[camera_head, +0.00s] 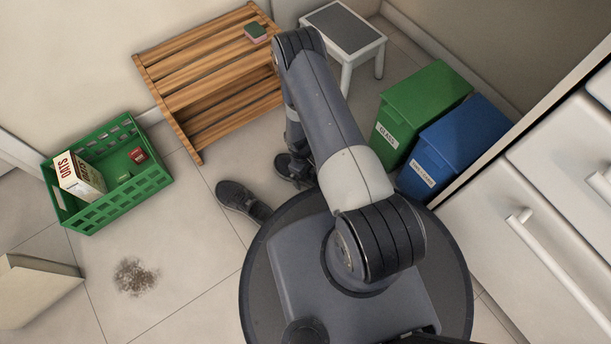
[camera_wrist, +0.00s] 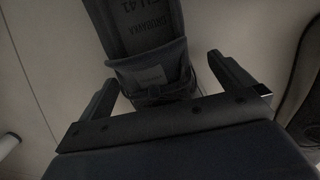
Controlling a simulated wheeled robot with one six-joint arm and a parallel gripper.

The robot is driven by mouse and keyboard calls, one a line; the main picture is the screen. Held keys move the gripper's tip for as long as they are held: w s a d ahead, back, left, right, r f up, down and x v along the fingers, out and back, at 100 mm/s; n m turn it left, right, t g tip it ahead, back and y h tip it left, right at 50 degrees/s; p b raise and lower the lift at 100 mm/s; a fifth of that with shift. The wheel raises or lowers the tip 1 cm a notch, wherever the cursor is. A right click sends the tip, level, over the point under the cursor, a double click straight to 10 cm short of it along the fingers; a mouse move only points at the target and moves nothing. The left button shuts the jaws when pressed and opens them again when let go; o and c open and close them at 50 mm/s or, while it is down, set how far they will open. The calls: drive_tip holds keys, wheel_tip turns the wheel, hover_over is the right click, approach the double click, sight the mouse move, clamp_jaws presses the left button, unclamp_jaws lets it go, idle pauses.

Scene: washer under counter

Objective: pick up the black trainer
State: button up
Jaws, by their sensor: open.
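A black trainer (camera_wrist: 148,28) shows in the wrist view, with its opening and printed insole at the top and its laces nearer my gripper. My gripper (camera_wrist: 163,76) is open, with one finger on each side of the laced part. I cannot tell whether either finger touches it. In the head view, a dark trainer (camera_head: 238,198) lies on the floor left of my base. A dark shape under the end of my arm is partly hidden there, so gripper and shoe are hard to tell apart.
A wooden slatted bench (camera_head: 190,75) stands behind, with a small sponge (camera_head: 256,31) on it. A step stool (camera_head: 345,30), green bin (camera_head: 420,105) and blue bin (camera_head: 455,150) are right. A green crate (camera_head: 105,210) stands left.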

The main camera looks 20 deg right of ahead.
drive_tip(key=shift+f, duration=0.45)
drive_tip(key=shift+r, duration=0.1)
drive_tip(key=shift+c, duration=0.6)
drive_tip(key=c, duration=1.1)
